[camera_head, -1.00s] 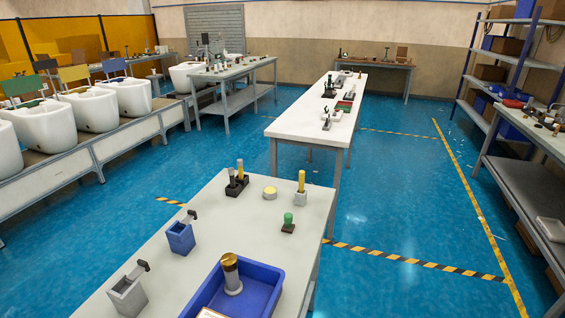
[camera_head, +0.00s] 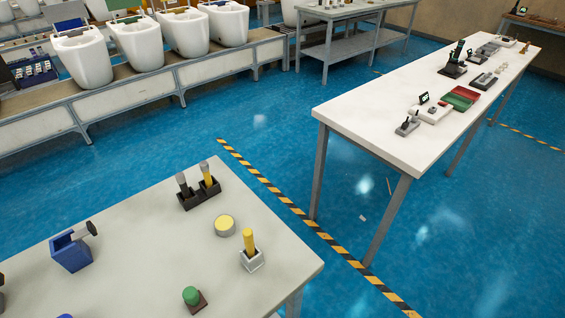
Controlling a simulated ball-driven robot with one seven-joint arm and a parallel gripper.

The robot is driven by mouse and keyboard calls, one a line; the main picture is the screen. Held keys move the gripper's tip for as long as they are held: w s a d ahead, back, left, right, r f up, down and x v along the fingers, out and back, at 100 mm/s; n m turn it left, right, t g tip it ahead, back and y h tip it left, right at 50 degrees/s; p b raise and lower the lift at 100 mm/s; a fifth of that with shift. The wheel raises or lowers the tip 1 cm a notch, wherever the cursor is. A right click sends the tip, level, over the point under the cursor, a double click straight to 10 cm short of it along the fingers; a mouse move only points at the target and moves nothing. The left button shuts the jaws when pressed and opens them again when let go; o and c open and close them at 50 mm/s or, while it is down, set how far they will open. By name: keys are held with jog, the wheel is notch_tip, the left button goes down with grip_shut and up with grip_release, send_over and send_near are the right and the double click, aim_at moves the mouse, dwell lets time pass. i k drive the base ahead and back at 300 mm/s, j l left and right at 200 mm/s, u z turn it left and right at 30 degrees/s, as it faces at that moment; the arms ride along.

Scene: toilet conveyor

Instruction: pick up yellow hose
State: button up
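No hose shape shows plainly. On the near grey table (camera_head: 130,235) there are several yellow things. A yellow upright cylinder (camera_head: 249,240) stands in a small white square holder (camera_head: 251,261) near the table's right corner. Another yellow upright cylinder (camera_head: 208,176) stands beside a grey one (camera_head: 183,185) in a black two-place holder (camera_head: 199,198) near the far edge. A low round piece with a yellow top (camera_head: 225,225) lies between the two holders. I cannot tell which of these is the yellow hose. My gripper is not in view.
A green knob on a dark base (camera_head: 193,297) and a blue box with a dark-headed tool (camera_head: 72,250) also stand on the near table. A long white table (camera_head: 390,125) is at the right. Toilets (camera_head: 140,42) line a conveyor (camera_head: 130,85) behind. Blue floor lies between.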

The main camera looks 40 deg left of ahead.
aim_at(204, 165)
jog(key=i+l+u, duration=0.15)
jog(key=i, duration=0.3)
jog(key=i+l+u, duration=0.15)
jog(key=i, duration=0.35)
